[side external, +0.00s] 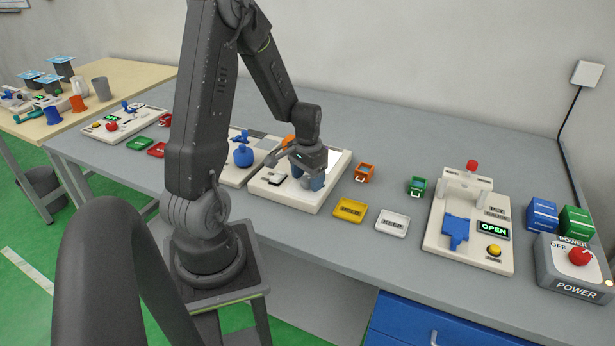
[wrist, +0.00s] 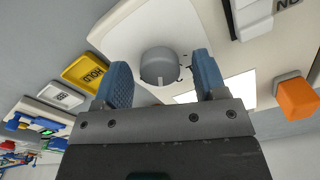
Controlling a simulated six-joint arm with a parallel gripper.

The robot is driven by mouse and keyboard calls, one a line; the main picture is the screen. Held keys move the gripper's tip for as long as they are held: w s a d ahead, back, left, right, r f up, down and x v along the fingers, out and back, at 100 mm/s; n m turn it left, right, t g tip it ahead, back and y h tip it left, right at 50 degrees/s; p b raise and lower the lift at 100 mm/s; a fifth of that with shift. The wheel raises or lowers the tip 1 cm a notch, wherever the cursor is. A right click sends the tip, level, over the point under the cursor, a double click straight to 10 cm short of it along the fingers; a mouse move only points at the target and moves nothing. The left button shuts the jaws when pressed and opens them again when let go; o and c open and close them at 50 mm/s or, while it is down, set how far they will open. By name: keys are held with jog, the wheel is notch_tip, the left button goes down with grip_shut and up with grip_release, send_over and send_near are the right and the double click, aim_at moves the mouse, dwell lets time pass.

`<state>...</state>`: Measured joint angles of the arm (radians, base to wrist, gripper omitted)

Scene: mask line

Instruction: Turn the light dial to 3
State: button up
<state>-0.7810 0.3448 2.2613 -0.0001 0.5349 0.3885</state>
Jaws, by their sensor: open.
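The light dial is a grey round knob (wrist: 159,66) on a cream panel (wrist: 118,38), seen in the wrist view with a small pale mark on its edge nearest my gripper. The numbers around it are not legible. My gripper (wrist: 160,80) is open, with one blue finger pad on each side of the knob and visible gaps between. I cannot tell whether the pads are level with it. In the side view my gripper (side external: 308,182) is over the right part of the cream panel (side external: 290,197) and hides the dial. A bright white lit rectangle (wrist: 215,90) lies beside the knob.
An orange block-like part (wrist: 297,97) and a white switch (wrist: 250,18) are on the panel near my gripper. A yellow tray (side external: 349,210), a white tray (side external: 392,222) and an orange bin (side external: 364,173) stand to the right. A blue knob (side external: 243,156) is left.

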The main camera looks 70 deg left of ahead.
aim_at(307, 179)
notch_tip(307, 179, up, 14)
dwell(0.6)
jog(key=shift+f, duration=0.1)
jog(key=s+d+r+m+t, duration=0.1)
jog(key=s+d+r+t, duration=0.1)
jog(key=d, duration=0.6)
jog(key=s+d+r+m+t, duration=0.1)
jog(key=s+d+r+m, duration=0.1)
jog(key=d, duration=0.6)
jog(key=s+d+r+m+t, duration=0.1)
jog(key=s+d+r+t, duration=0.1)
jog(key=d, duration=0.6)
jog(key=shift+r+m+t, duration=0.3)
jog(key=shift+r, duration=0.45)
